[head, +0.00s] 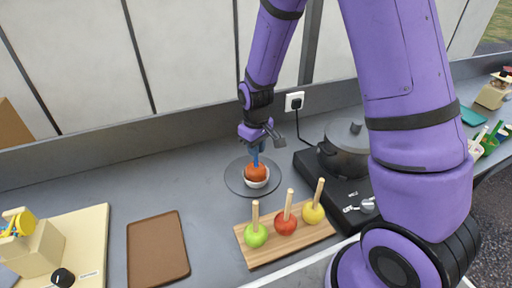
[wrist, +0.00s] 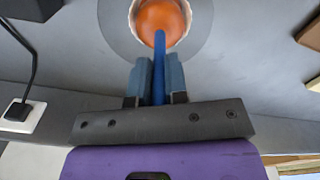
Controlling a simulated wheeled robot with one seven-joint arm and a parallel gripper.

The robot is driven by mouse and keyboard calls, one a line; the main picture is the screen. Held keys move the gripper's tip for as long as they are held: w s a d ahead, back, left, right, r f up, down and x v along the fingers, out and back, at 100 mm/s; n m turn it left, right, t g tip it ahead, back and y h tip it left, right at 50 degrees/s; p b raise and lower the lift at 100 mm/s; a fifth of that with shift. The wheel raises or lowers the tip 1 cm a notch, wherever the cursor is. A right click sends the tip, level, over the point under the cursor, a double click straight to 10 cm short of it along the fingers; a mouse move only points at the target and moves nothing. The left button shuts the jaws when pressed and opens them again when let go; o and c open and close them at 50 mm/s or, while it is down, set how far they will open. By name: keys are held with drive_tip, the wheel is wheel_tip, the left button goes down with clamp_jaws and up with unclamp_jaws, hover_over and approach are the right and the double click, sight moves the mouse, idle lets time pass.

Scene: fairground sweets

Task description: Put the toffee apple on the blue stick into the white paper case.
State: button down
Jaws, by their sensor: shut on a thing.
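The toffee apple (head: 256,172) is orange-red, with a blue stick (head: 256,157) pointing up. It sits in the white paper case (head: 256,183), whose rim shows around the apple in the wrist view (wrist: 133,20). The case stands on a round grey plate (head: 233,178). My gripper (head: 257,147) is above the apple and shut on the blue stick. In the wrist view the stick (wrist: 159,70) runs between the two fingers. The bottom of the apple is hidden in the case.
A wooden board (head: 262,262) with green, red and yellow apples on plain sticks is in front. A hob with a dark pot (head: 343,152) stands to the right. A brown tray (head: 157,248) lies to the left. Free counter lies left of the plate.

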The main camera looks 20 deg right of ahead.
drive_tip(key=shift+f, duration=0.25)
drive_tip(key=c, duration=1.1)
unclamp_jaws()
drive_tip(key=shift+o, duration=0.2)
drive_tip(key=shift+r, duration=0.1)
wheel_tip(320, 180, up, 11)
drive_tip(key=shift+f, duration=0.1)
drive_tip(key=s+d+r+m+t, duration=0.2)
drive_tip(key=s+d+r, duration=0.1)
drive_tip(key=s+r, duration=0.7)
drive_tip(key=s+d+r+m+t, duration=0.3)
drive_tip(key=s+r, duration=0.7)
drive_tip(key=s, duration=0.4)
drive_tip(key=shift+d+r, duration=0.15)
drive_tip(key=shift+d, duration=0.3)
